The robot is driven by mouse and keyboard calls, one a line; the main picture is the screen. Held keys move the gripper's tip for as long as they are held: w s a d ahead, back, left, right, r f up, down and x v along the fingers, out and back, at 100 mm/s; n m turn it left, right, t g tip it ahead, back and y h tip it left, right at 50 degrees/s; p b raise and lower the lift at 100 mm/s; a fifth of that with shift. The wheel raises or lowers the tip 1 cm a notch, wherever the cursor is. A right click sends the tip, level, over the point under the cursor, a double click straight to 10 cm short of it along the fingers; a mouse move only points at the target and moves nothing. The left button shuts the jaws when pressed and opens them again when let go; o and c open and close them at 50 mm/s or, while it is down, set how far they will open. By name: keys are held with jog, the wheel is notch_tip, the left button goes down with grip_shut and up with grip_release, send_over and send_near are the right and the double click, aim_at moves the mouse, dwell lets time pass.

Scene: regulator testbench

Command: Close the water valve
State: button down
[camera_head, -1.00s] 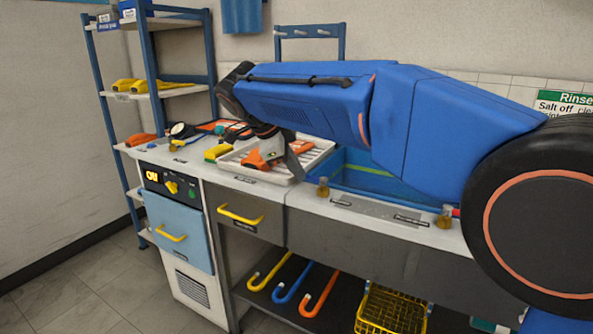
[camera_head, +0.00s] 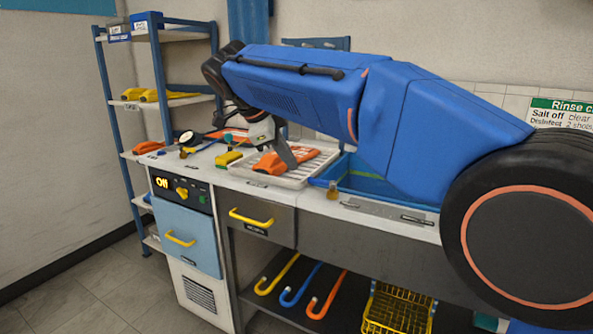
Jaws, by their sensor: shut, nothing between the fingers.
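My gripper (camera_head: 285,152) is at the end of my blue arm, which reaches across the bench from the right. It points down over the white ribbed tray, close to an orange tool (camera_head: 278,163); I cannot tell whether they touch. The jaws are shut and hold nothing. I cannot identify the water valve for sure. A small brass fitting (camera_head: 333,190) stands on the bench edge by the blue basin (camera_head: 388,187). The arm hides much of the basin and what lies behind it.
The white tray (camera_head: 317,168) lies on the bench. A panel with a yellow knob (camera_head: 182,192) and a lit "Off" sign sits over a blue drawer (camera_head: 187,235). A shelf rack (camera_head: 163,100) stands behind left. Coloured hooks (camera_head: 300,285) and a yellow basket (camera_head: 397,310) are below.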

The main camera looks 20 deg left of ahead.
jog(key=shift+a+v, duration=0.15)
jog(key=shift+v, duration=0.75)
jog(key=shift+a+v, duration=0.2)
jog(key=shift+v, duration=0.75)
jog(key=shift+w+d, duration=0.1)
jog(key=shift+w, duration=0.15)
